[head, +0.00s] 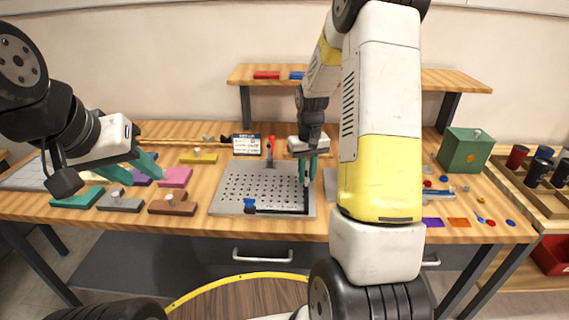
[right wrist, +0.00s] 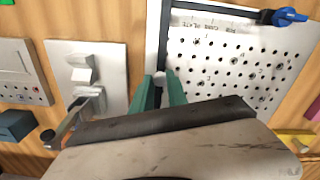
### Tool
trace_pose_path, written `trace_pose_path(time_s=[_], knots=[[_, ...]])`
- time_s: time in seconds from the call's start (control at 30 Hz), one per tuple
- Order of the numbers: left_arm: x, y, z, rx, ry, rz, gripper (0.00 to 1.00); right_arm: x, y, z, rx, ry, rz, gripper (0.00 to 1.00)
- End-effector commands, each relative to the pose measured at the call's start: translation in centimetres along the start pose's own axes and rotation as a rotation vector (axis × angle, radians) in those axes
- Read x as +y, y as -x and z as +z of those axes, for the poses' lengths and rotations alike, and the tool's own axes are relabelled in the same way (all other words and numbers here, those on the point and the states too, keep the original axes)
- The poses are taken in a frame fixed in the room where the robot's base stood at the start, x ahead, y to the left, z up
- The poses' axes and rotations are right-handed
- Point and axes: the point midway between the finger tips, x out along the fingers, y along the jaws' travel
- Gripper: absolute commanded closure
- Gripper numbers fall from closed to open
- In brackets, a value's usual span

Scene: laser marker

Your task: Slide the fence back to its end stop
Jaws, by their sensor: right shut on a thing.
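The perforated grey plate (head: 235,190) lies mid-table; it also shows in the right wrist view (right wrist: 235,60). A dark fence (head: 306,200) runs along its right side and meets a dark bar on the front edge. In the right wrist view the fence (right wrist: 153,45) runs along the plate's left edge. My right gripper (head: 308,180) is shut at the fence, its teal fingers (right wrist: 160,92) around a small pale piece, partly hidden. The end stop cannot be told clearly. My left gripper (head: 133,172) is open and empty above the coloured blocks at the left.
A grey fixture (right wrist: 88,75) lies close beside the plate. A green box (head: 464,150) and cups are at the right.

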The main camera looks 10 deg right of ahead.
Motion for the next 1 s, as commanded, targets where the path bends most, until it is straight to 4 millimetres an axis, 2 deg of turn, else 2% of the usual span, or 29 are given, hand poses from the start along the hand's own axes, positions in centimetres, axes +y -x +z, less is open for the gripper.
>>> trace_pose_path(time_s=[0.23, 0.27, 0.37, 0.73, 1.0], knots=[[0.0, 0.0, 0.0, 0.0, 0.0, 0.0, 0.61, 0.6, 0.1, 0.1, 0.001, -0.004, 0.007, 1.0], [0.0, 0.0, 0.0, 0.0, 0.0, 0.0, 0.61, 0.6, 0.1, 0.1, 0.001, -0.004, 0.007, 0.77], [0.0, 0.0, 0.0, 0.0, 0.0, 0.0, 0.61, 0.6, 0.1, 0.1, 0.0, -0.004, 0.007, 0.59], [0.0, 0.0, 0.0, 0.0, 0.0, 0.0, 0.61, 0.3, 0.5, 0.0, 0.002, -0.003, 0.004, 0.59], [0.0, 0.0, 0.0, 0.0, 0.0, 0.0, 0.61, 0.4, 4.8, -0.1, 0.005, -0.004, 0.005, 0.59]])
